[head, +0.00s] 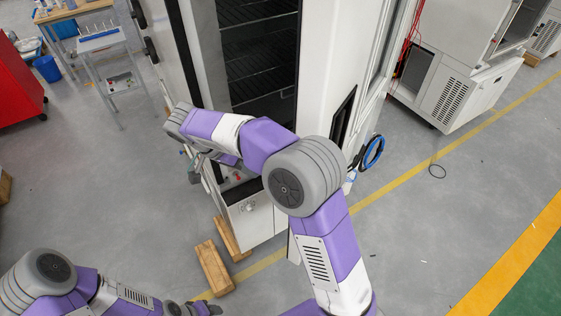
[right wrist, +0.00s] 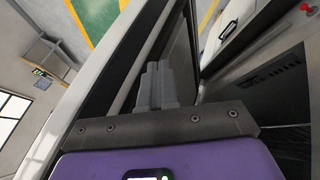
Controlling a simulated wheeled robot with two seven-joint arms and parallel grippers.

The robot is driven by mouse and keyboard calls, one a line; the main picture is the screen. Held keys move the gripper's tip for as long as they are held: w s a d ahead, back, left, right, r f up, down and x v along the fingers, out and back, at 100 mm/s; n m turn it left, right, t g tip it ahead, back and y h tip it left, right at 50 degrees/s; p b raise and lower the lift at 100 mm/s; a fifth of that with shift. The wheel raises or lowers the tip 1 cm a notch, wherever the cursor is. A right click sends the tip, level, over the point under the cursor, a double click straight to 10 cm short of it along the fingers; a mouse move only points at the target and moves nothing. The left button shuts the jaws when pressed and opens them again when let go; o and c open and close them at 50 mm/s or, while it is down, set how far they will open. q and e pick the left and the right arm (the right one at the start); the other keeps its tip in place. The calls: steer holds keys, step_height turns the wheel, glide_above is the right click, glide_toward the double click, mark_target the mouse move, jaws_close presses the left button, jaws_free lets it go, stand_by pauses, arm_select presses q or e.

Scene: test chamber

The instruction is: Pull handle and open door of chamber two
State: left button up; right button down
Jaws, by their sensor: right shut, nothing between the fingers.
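The chamber (head: 325,60) stands in the middle of the head view, with dark wire racks (head: 258,45) showing inside. Its white door (head: 180,45) stands open on the left side, with dark fittings (head: 150,48) along its outer side. I cannot tell which fitting is the handle. My right arm crosses the chamber's front. My right gripper (head: 198,155) is by the door's lower part, partly hidden by my wrist. In the right wrist view its fingers (right wrist: 157,85) are shut and empty, beside the door's pale edge and dark seal (right wrist: 110,75). My left gripper (head: 195,308) is low at the bottom edge, its fingers unclear.
Wooden blocks (head: 213,268) lie on the floor under the chamber's front. A grey trolley (head: 108,62) and a red cabinet (head: 18,88) stand at left. Another white unit (head: 450,85) stands at right. The grey floor left of the chamber is mostly clear.

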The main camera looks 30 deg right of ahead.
steer(key=s+d+f+p, duration=0.1)
steer(key=s+d+f, duration=0.4)
steer(key=d, duration=0.3)
steer(key=shift+s+f+m, duration=0.15)
steer(key=shift+s+m, duration=0.1)
steer(key=shift+m, duration=0.15)
steer(key=shift+s+d, duration=0.1)
steer(key=shift+s, duration=0.05)
